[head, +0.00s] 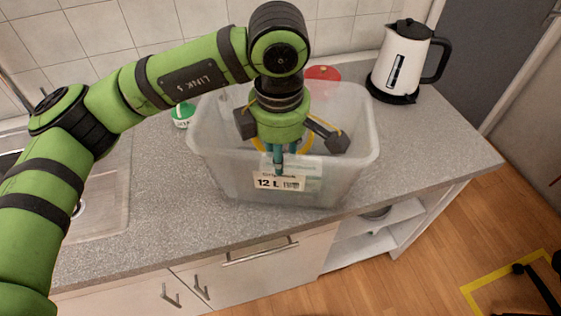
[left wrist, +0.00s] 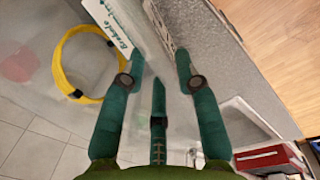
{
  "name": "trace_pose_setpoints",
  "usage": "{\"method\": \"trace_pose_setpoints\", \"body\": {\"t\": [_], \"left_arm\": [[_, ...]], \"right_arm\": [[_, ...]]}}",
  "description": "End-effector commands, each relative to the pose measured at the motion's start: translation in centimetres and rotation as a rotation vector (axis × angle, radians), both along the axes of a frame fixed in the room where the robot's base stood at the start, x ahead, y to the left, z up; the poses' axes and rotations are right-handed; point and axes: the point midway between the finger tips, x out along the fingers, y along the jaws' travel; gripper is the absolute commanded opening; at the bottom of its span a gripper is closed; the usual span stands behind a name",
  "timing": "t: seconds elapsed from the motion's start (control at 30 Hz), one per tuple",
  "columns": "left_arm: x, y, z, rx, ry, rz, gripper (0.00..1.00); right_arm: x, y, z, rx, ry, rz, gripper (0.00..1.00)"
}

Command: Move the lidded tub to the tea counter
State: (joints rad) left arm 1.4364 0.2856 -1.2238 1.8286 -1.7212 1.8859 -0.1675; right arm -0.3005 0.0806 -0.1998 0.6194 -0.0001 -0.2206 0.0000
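The clear plastic tub (head: 350,150), with a white "12 L" label (head: 279,182) on its front wall, stands on the grey counter. I cannot make out a lid on it. A yellow cable coil and a white printed card lie inside; the coil (left wrist: 66,62) and card (left wrist: 118,25) also show in the left wrist view. My left gripper (head: 278,165) points down at the tub's front wall, by the label. Its teal fingers (left wrist: 159,62) are apart, with the wall seemingly between them; contact is unclear. My right gripper is in neither view.
A white kettle (head: 402,58) stands on its black base right of the tub. A green-and-white bottle (head: 183,116) stands to its left, and a red item (head: 322,73) shows behind it. A sink (head: 104,200) is at left.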

Motion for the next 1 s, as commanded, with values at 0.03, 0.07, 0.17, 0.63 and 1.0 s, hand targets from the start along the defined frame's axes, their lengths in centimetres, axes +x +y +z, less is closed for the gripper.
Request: {"method": "trace_pose_setpoints", "body": {"t": [0.03, 0.07, 0.17, 0.63, 1.0], "left_arm": [[0.0, -0.1, 1.0, -0.002, -0.007, 0.0, 0.32], [-0.1, -0.1, 1.7, -0.003, -0.007, 0.0, 0.32], [-0.3, -0.1, 3.9, -0.002, -0.006, 0.001, 0.32], [-0.8, 0.0, 8.6, 0.0, 0.0, -0.001, 0.32], [-0.8, 0.0, 8.5, 0.0, 0.0, 0.0, 0.32]], "right_arm": [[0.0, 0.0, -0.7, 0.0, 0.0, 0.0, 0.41], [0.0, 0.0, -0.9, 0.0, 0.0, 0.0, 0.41], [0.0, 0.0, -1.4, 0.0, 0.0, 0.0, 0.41], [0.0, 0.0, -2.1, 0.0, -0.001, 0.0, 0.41], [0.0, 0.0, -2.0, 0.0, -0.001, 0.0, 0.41]]}}
